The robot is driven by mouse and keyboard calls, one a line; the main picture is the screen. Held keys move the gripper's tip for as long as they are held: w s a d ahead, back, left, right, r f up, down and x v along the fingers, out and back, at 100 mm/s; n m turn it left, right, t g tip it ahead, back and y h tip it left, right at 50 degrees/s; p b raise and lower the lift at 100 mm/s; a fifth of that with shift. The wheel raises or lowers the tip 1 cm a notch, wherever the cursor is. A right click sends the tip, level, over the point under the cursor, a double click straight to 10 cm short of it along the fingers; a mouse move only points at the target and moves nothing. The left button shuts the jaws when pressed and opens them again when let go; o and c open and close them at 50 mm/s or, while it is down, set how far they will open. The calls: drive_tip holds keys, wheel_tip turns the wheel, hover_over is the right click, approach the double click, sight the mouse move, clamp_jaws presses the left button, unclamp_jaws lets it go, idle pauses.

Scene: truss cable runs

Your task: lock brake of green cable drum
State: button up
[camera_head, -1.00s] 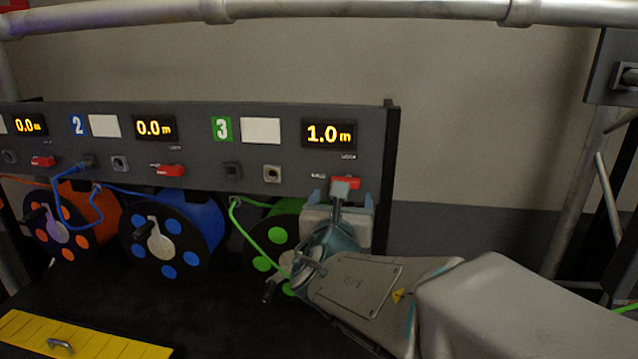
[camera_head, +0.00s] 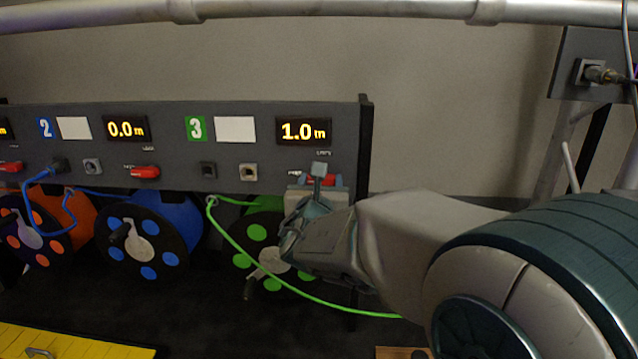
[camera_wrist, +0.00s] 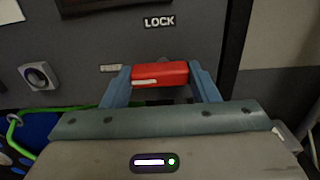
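The green cable drum (camera_head: 256,233) sits under panel number 3, partly hidden by my arm. Its brake lever is red (camera_head: 318,181) and lies roughly level on the panel. In the wrist view the red lever (camera_wrist: 160,74) is between the two blue-grey fingers of my gripper (camera_wrist: 161,78). The fingers stand wide apart, one at each end of the lever; whether they touch it is unclear. A LOCK label (camera_wrist: 159,21) is above the lever, and a fainter label (camera_wrist: 110,69) is to its left. The display (camera_head: 303,131) reads 1.0 m.
The blue drum (camera_head: 150,238) and orange drum (camera_head: 42,230) stand to the left with their own red levers. A green cable (camera_head: 335,306) runs from the green drum to the right below my arm. A post (camera_head: 364,150) closes the panel's right end.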

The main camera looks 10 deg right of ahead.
drive_tip(key=shift+f+m+b, duration=0.15)
drive_tip(key=shift+m+b, duration=0.15)
drive_tip(key=shift+b, duration=0.45)
drive_tip(key=shift+c, duration=0.3)
drive_tip(key=m+b, duration=1.3)
drive_tip(key=b, duration=0.8)
drive_tip(key=shift+d, duration=0.1)
drive_tip(key=m+b, duration=0.4)
drive_tip(key=shift+r, duration=0.3)
drive_tip(key=shift+m, duration=0.3)
drive_tip(key=o, duration=1)
drive_tip(key=shift+s, duration=0.1)
